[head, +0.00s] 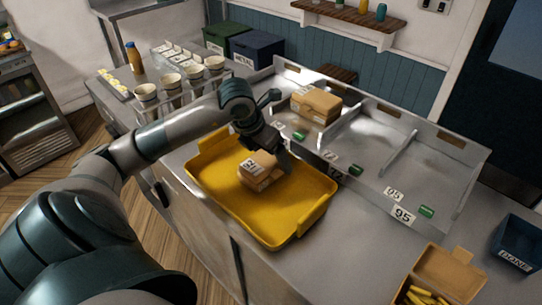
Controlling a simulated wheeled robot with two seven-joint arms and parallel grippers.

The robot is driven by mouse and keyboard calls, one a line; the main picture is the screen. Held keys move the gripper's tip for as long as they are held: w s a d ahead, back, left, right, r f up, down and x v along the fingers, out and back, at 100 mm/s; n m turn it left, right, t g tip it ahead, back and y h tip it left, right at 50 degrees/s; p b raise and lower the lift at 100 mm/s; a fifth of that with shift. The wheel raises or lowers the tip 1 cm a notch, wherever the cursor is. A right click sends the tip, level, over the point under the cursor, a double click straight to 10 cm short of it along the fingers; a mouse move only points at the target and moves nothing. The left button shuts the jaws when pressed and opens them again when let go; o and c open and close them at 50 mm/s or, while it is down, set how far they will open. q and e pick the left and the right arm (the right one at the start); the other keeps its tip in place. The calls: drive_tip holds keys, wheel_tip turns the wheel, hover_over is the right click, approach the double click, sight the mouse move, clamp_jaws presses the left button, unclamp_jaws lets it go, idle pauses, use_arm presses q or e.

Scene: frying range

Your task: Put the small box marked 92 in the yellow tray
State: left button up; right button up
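The yellow tray (304,222) lies on the metal counter, with raised ends. A small brown box (264,178) with a white label is inside the tray, in its upper middle part. The label's number is too small to read for certain. My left gripper (283,158) is just above and beside this box, at its upper right, pointing down. Its fingers are dark and partly hidden, so I cannot tell whether they are open or touch the box. My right gripper is not in view.
Another brown box (316,103) sits in a compartment of the metal divided rack (436,183) behind the tray. Cups (171,80) stand at the upper left. An open carton (447,270) and a dark blue bin (517,240) are at the lower right. Counter right of the tray is clear.

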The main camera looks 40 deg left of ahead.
use_arm(q)
drive_tip(key=shift+r, duration=0.1)
drive_tip(key=shift+r, duration=0.25)
drive_tip(key=b+v, duration=0.2)
drive_tip(key=v, duration=0.9)
drive_tip(key=shift+s, duration=0.1)
drive_tip(key=shift+s+r, duration=0.15)
drive_tip(key=shift+r, duration=0.1)
drive_tip(key=shift+s, duration=0.1)
